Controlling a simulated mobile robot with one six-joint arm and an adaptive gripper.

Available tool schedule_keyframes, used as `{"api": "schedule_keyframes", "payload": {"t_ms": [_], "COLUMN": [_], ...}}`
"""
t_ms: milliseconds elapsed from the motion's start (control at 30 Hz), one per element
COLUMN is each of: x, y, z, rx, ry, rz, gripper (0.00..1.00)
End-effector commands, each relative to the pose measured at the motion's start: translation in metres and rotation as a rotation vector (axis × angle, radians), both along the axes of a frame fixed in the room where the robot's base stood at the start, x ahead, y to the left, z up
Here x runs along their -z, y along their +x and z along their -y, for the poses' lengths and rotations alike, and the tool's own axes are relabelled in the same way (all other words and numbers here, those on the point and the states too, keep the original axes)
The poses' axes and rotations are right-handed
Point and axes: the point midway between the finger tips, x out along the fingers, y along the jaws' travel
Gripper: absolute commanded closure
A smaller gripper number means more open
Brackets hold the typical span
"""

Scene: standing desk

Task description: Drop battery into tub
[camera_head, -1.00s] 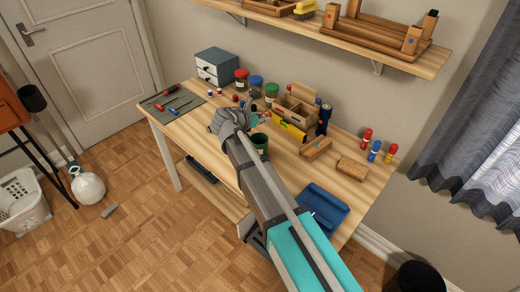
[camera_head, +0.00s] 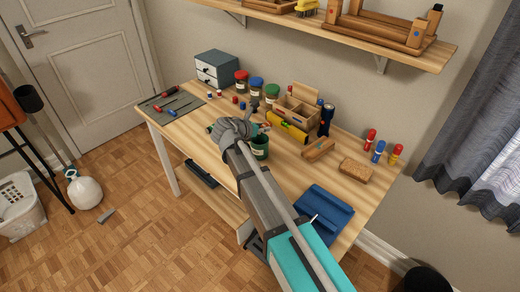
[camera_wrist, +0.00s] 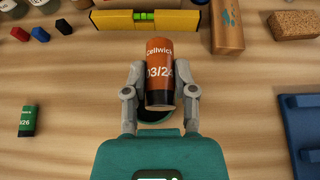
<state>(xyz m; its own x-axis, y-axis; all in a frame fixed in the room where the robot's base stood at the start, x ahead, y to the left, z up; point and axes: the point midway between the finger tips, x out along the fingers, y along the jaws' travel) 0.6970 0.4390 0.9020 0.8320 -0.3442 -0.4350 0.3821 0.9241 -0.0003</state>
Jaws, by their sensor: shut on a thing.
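An orange-brown battery (camera_wrist: 159,72) with white lettering stands roughly upright between my gripper's fingers in the wrist view. My gripper (camera_wrist: 163,84) is shut on it. The dark green tub (camera_head: 260,152) stands on the desk beside my gripper (camera_head: 244,128) in the head view. In the wrist view a dark round opening (camera_wrist: 152,116), apparently the tub's, shows just below the battery and is partly hidden by battery and gripper. I cannot tell how far the battery is above the rim. A green battery (camera_wrist: 26,121) lies on the desk at the left of the wrist view.
A yellow level (camera_head: 288,127) and wooden caddy (camera_head: 298,108) stand behind the tub. A wooden block (camera_head: 318,149), cork-like block (camera_head: 356,170) and blue tray (camera_head: 325,211) are to the right. Lidded jars (camera_head: 256,88) stand at the back. Bare desk lies around the tub.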

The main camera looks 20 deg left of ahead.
Motion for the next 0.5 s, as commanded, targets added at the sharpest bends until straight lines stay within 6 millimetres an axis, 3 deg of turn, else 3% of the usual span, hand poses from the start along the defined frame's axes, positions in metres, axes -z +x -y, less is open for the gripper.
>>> {"api": "schedule_keyframes", "payload": {"t_ms": [67, 100, 300, 500], "x": [-0.0002, -0.0002, -0.0001, -0.0001], "y": [0.0002, 0.0002, 0.0003, 0.0004], "z": [0.0002, 0.0002, 0.0004, 0.0006], "rx": [0.0, 0.0, 0.001, 0.001], "ry": [0.0, 0.0, 0.0, 0.0], "rz": [0.0, 0.0, 0.0, 0.0], "gripper": [1.0, 0.61, 0.24, 0.24]}}
